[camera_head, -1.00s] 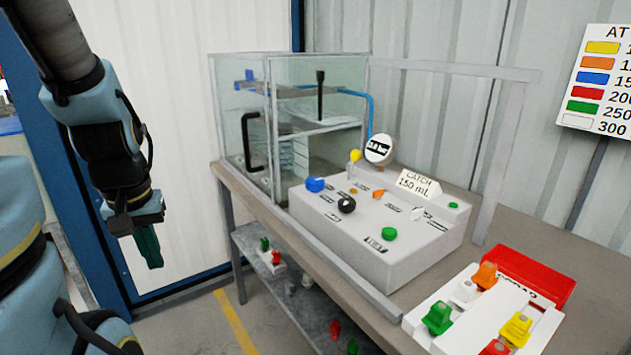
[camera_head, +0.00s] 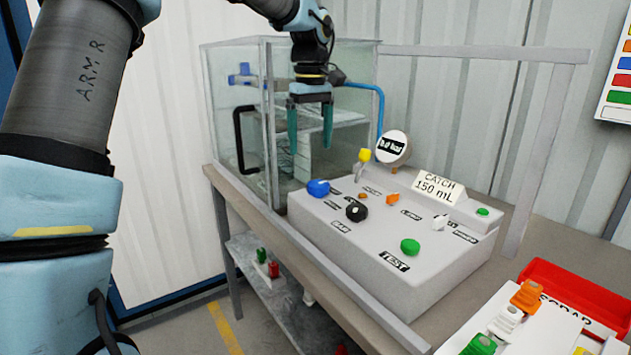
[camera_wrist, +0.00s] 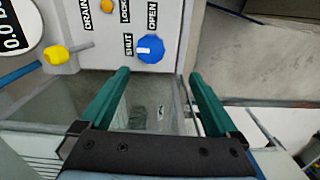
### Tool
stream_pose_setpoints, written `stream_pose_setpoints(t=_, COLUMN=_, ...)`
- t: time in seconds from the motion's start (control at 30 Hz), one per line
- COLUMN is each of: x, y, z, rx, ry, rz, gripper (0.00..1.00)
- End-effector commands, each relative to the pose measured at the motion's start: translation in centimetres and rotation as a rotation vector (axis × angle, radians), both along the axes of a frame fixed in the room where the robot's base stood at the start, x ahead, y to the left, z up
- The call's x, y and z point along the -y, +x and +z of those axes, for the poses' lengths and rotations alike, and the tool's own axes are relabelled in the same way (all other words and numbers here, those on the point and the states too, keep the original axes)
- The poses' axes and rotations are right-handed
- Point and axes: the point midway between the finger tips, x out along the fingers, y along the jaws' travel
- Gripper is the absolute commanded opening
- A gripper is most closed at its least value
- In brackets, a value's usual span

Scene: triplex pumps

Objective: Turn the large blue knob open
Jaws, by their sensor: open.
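The large blue knob (camera_head: 318,187) sits on the left end of the white control panel (camera_head: 380,262). In the wrist view the blue knob (camera_wrist: 150,48) shows a white pointer mark aimed left toward the label SHUT, with OPEN printed above it. My gripper (camera_head: 310,146) has green fingers pointing down, above and behind the knob, in front of the glass case. It is open and empty. In the wrist view my gripper (camera_wrist: 156,76) has its two fingers apart, with the knob ahead of the gap and not touched.
A glass case (camera_head: 235,130) stands at left behind the panel. A yellow knob (camera_head: 365,155) and a round gauge (camera_head: 392,148) rise near the blue knob. Black, orange and green (camera_head: 410,246) controls lie on the panel. A red tray (camera_head: 575,290) is at right.

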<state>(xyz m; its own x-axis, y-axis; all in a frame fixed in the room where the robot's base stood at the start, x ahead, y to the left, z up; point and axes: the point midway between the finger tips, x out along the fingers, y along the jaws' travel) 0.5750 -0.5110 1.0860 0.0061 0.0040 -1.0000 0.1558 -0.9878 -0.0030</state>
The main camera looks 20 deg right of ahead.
Motion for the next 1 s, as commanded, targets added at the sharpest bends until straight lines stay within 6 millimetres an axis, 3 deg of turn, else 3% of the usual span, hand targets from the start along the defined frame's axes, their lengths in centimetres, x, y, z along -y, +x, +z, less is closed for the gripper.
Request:
stream_pose_setpoints(t=0.1, x=1.4, y=-0.2, z=0.5, rx=-0.006, ry=-0.004, rz=0.028, gripper=0.96)
stream_pose_setpoints(t=0.23, x=1.6, y=-0.2, z=0.0, rx=-0.009, ry=-0.002, rz=0.038, gripper=0.96)
stream_pose_setpoints(t=0.7, x=1.5, y=-0.2, z=-7.9, rx=-0.010, ry=-0.002, rz=0.036, gripper=0.96)
stream_pose_setpoints(t=1.0, x=1.6, y=-0.2, z=-10.0, rx=-0.007, ry=-0.004, rz=0.037, gripper=0.96)
